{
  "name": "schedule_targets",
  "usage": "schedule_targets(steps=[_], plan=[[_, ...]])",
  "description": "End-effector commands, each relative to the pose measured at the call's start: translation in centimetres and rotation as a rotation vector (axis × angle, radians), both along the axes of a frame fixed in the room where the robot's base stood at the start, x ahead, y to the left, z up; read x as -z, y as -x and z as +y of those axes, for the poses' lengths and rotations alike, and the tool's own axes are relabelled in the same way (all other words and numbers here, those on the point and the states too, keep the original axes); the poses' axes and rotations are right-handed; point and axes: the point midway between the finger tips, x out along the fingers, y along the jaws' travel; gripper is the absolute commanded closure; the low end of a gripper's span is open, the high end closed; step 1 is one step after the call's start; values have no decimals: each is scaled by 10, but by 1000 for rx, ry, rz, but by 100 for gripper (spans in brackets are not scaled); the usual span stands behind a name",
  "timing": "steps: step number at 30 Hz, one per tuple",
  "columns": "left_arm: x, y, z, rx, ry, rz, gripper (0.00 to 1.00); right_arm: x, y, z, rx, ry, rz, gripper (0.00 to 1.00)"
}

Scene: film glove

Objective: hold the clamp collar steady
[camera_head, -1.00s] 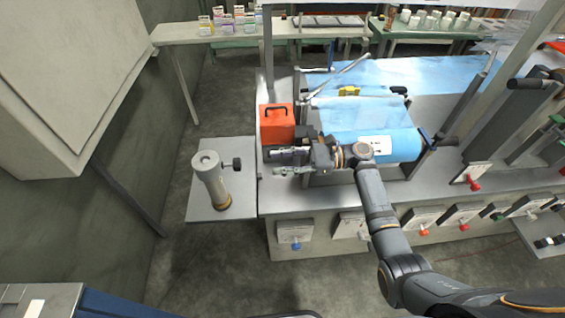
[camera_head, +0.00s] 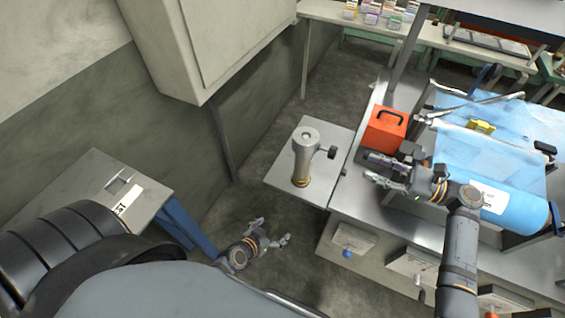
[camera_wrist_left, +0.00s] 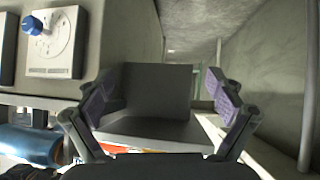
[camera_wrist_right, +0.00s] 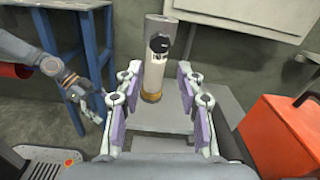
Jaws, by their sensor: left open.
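A grey upright post (camera_head: 304,160) stands on a small grey side table (camera_head: 335,150), with a black knob (camera_head: 328,152) on its side and a brass ring (camera_head: 301,182) at its foot. I cannot tell which part is the clamp collar. In the right wrist view the post (camera_wrist_right: 154,78) shows upright between my right fingers. My right gripper (camera_head: 370,168) is open and empty, right of the post and apart from it. My left gripper (camera_head: 272,231) is open and empty, in front of the side table and lower in the picture. The left wrist view shows its spread fingers (camera_wrist_left: 162,95), without the post.
A red box (camera_head: 384,131) with a black handle stands on the bench near my right gripper. A blue film roll (camera_head: 515,207) lies to its right. A grey cabinet (camera_head: 215,45) hangs behind the side table. Floor is free left of the side table.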

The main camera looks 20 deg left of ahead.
Motion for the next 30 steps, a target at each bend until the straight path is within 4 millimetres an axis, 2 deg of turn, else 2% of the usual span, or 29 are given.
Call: schedule_targets(steps=[1, 3, 5, 6, 9, 12, 15, 18, 21, 26, 30], plan=[[-33, -13, -5, 3, 13, -72, 7, 0, 0, 0, 0, 0, 0, 62], [-79, -29, -9, 10, 26, -173, 7, 0, 0, 0, 0, 0, 0, 62], [-120, -40, -12, 14, 34, -258, 7, 0, 0, 0, 0, 0, 0, 62], [-147, -46, -13, 17, 37, -314, 7, 0, 0, 0, 0, 0, 0, 62], [-209, -54, -14, 18, 44, -440, 7, 0, 0, 0, 0, 0, 0, 62], [-262, -57, -13, 17, 47, -544, 7, 0, 0, 0, 0, 0, 0, 62], [-298, -57, -12, 15, 46, -615, 7, 0, 0, 0, 0, 0, 0, 62], [-318, -55, -11, 14, 43, -656, 7, 0, 0, 0, 0, 0, 0, 62], [-327, -55, -11, 13, 44, -672, 7, 0, 0, 0, 0, 0, 0, 62], [-327, -58, -12, 13, 43, -674, 7, 0, 0, 0, 0, 0, 0, 62], [-328, -74, -14, 12, 43, -678, 7, 0, 0, 0, 0, 0, 0, 62]])
